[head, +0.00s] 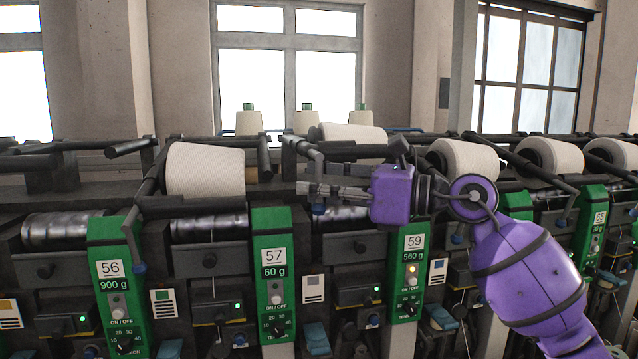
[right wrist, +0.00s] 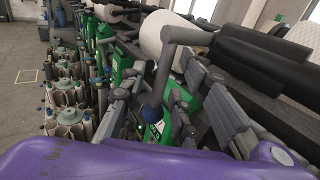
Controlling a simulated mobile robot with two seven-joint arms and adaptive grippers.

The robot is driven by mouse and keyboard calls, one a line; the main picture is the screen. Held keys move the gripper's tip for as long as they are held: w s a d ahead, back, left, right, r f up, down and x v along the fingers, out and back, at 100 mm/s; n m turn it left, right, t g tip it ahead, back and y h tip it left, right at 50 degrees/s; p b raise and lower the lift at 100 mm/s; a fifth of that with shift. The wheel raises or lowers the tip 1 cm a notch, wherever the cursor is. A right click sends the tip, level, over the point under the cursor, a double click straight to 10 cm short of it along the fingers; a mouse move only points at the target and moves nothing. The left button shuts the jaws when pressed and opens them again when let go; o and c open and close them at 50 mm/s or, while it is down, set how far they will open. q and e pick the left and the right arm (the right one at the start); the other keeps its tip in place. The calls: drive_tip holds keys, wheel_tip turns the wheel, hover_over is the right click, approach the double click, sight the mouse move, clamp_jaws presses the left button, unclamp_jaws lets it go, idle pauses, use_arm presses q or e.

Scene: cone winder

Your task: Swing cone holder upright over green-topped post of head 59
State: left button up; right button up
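My right gripper (head: 308,190) comes in from the right in front of these. In the right wrist view its grey fingers look apart, with a bar (right wrist: 174,62) and its blue knob (right wrist: 152,112) showing between them. I cannot tell whether they touch it. My left gripper is not in view.
Post 57 (head: 272,265) and post 56 (head: 118,285) stand to the left. A large cone (head: 206,170) sits behind and between them. More cones (head: 465,159) line the row to the right. Grey bars run along the machine behind my gripper, leaving tight room.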

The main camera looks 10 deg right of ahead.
drive_tip(key=shift+w+f, duration=0.1)
clamp_jaws()
drive_tip(key=shift+w, duration=0.1)
idle(0.3)
